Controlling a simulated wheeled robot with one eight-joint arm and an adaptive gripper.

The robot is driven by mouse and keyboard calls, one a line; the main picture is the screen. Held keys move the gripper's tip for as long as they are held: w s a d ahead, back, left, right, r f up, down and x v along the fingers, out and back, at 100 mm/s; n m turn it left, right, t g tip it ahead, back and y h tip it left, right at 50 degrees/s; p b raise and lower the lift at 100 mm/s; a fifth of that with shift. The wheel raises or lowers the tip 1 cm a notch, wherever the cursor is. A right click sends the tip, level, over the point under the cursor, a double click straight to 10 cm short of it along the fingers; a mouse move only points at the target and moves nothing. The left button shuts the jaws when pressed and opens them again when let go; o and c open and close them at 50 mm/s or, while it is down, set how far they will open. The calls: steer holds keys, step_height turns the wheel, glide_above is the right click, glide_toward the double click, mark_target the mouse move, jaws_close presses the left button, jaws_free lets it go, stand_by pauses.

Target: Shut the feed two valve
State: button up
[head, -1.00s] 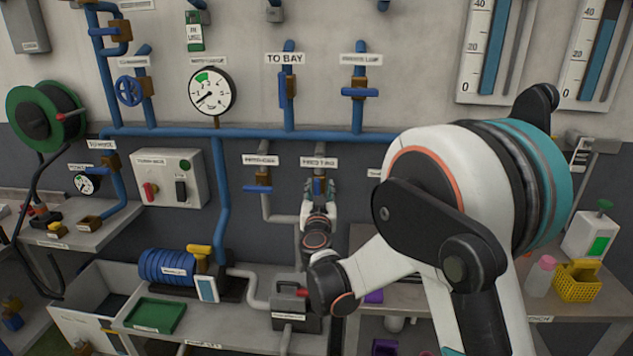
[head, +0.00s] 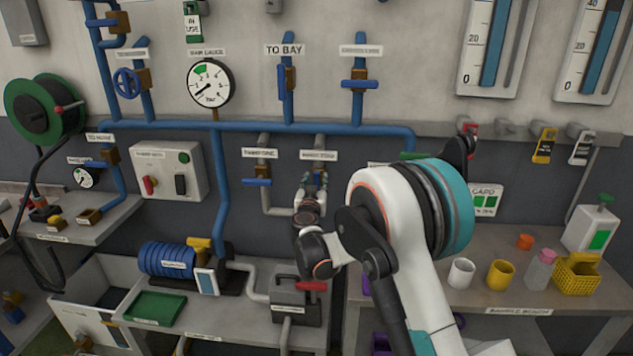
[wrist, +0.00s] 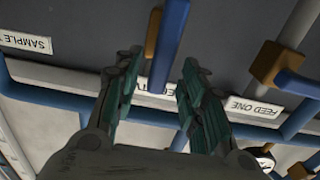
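The feed two valve sits below the blue main pipe, under a small white label (head: 319,155). In the head view my gripper (head: 314,180) is in front of it and hides most of it. In the wrist view, which is turned over, the valve's blue lever (wrist: 168,45) and part of its brown body (wrist: 152,30) show. The lever runs lengthwise between the fingertips of my gripper (wrist: 160,65). The fingers are apart, with a gap visible on each side of the lever. Its label is partly covered by the lever and fingers.
The feed one valve (head: 257,182), with its lever crosswise, is just left of my gripper; its brown body also shows in the wrist view (wrist: 268,65). A grey box with a red handle (head: 297,304) stands below. The bench at right holds a white cup (head: 461,273) and a yellow cup (head: 500,275).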

steer(key=shift+w, duration=1.45)
jaws_close()
